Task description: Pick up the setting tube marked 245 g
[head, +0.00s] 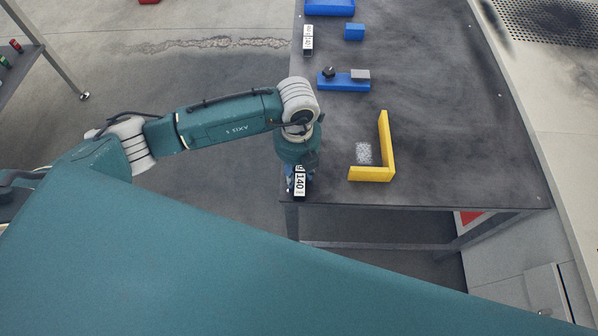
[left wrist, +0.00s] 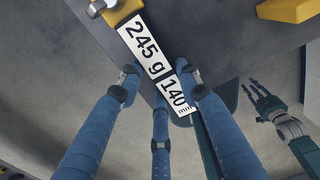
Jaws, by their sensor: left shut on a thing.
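The setting tube carries a white label (left wrist: 145,47) reading 245 g and 140 mm in the left wrist view. In the head view its label (head: 299,182) shows 140 at the table's near left corner. My left gripper (left wrist: 158,85) has blue fingers on both sides of the tube and is shut on it. The arm and gripper hide much of the tube in the head view. My right gripper (left wrist: 264,100) shows at the right of the left wrist view, apart from the tube, with its fingers spread and empty.
The dark table (head: 440,100) holds a yellow corner piece (head: 386,150) beside a speckled patch (head: 364,153). Farther back are a blue block with a knob (head: 343,82), a small blue block (head: 354,32) and another labelled piece (head: 307,40). The table's right side is clear.

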